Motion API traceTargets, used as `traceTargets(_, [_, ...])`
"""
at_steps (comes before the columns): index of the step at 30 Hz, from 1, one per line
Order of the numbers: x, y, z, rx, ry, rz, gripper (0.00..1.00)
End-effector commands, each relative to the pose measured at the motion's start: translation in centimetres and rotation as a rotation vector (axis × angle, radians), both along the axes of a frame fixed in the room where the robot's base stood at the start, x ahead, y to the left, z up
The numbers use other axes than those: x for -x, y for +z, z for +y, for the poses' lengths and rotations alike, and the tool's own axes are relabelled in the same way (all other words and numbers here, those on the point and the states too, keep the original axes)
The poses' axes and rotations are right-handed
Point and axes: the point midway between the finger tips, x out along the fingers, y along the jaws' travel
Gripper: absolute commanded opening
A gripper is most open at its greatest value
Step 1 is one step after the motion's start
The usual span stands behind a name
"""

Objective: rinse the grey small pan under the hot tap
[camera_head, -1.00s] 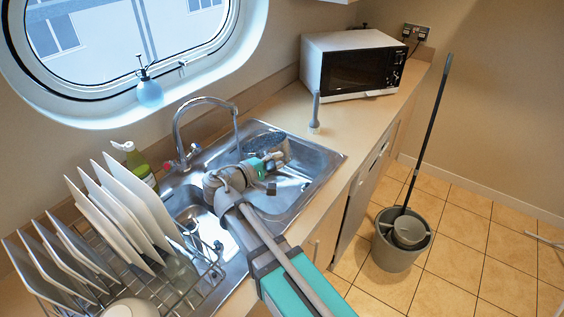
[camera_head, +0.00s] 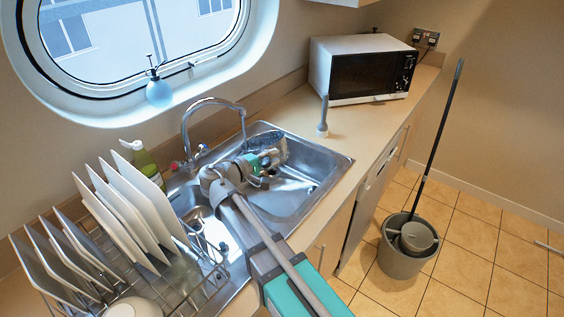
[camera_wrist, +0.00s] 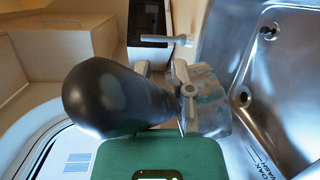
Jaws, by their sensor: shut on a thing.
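The grey small pan (camera_head: 276,144) is held over the right-hand sink basin, close to the tap spout. The red tap handle (camera_head: 174,165) is at the tap's left base.
The steel sink (camera_head: 300,205) surrounds my arm. A rack of plates (camera_head: 125,215) and a green bottle (camera_head: 146,162) are to the left. A grey upright tool (camera_head: 323,115) and a microwave (camera_head: 362,68) stand on the counter. A bucket (camera_head: 402,262) stands on the floor.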

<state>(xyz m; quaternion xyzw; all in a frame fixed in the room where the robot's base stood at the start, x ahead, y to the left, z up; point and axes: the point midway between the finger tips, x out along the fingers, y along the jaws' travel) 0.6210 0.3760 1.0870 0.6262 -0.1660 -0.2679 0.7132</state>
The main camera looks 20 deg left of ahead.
Motion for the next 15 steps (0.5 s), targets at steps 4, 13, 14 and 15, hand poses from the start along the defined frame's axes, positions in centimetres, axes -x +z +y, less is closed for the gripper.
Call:
traceTargets(4, [-0.7,-0.2,1.1,0.0,-0.001,-0.004,0.0])
traceTargets(13, [-1.9,-0.7,3.0,0.0,-0.002,-0.004,0.0])
traceTargets(14, [-2.0,-0.7,3.2,0.0,-0.002,-0.004,0.0])
traceTargets(15, [-2.2,-0.8,3.5,0.0,-0.002,-0.004,0.0])
